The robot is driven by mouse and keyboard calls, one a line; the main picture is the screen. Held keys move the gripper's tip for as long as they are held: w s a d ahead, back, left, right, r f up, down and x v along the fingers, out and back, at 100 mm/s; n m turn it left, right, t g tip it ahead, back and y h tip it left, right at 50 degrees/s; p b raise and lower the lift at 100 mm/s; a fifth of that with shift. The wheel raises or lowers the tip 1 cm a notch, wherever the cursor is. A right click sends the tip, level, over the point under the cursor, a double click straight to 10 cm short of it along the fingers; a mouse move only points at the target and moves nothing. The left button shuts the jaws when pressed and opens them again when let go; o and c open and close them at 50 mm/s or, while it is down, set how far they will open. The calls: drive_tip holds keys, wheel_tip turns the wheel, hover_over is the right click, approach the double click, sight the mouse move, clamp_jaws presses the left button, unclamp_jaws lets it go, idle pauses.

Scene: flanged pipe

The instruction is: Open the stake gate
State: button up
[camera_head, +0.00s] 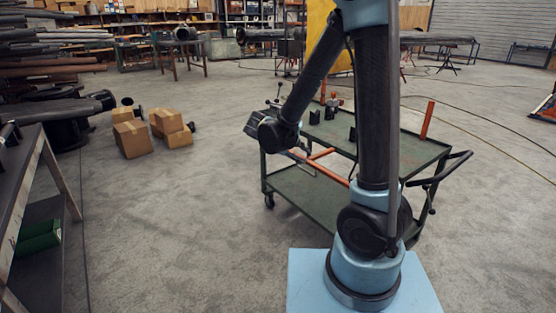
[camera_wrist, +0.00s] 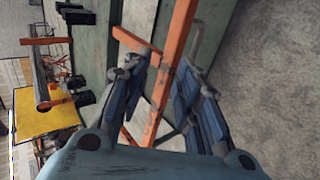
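The stake gate appears as worn orange bars (camera_head: 334,171) at the near side of a green cart, partly hidden behind my arm in the head view. In the wrist view an orange bar (camera_wrist: 168,72) runs diagonally between my gripper's two fingers, with other orange bars crossing or meeting it. My gripper (camera_wrist: 161,75) is open, one finger on each side of this bar, and a gap shows beside it. I cannot tell whether either finger touches it. In the head view my gripper (camera_head: 300,154) is small and close to the bars' left end.
The green cart (camera_head: 302,196) has two shelves, a black handle (camera_head: 452,165) at right and an upright orange post (camera_head: 427,120). Cardboard boxes (camera_head: 132,139) lie on the floor at left. A dark workbench (camera_head: 28,172) stands at near left. Floor between is clear.

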drive_tip(key=s+a+r, duration=0.2)
drive_tip(key=s+a, duration=1)
drive_tip(key=a, duration=0.2)
drive_tip(key=shift+s+a, duration=0.2)
drive_tip(key=shift+a, duration=0.15)
idle(1.8)
idle(0.4)
drive_tip(key=v, duration=0.7)
drive_tip(key=shift+a, duration=0.15)
drive_tip(key=shift+s+r, duration=0.1)
clamp_jaws()
drive_tip(key=w+d+f+n, duration=0.1)
drive_tip(key=w+f+n, duration=0.3)
drive_tip(key=w+n, duration=0.3)
drive_tip(key=w+d+f+n, duration=0.1)
drive_tip(key=w+f+n, duration=0.35)
drive_tip(key=w, duration=0.55)
drive_tip(key=w+f+n, duration=0.4)
drive_tip(key=w+n, duration=0.3)
drive_tip(key=w, duration=0.1)
drive_tip(key=w+d+f, duration=0.2)
drive_tip(key=w+d, duration=0.2)
drive_tip(key=d, duration=0.2)
drive_tip(key=shift+w+h, duration=0.3)
drive_tip(key=shift+w, duration=0.1)
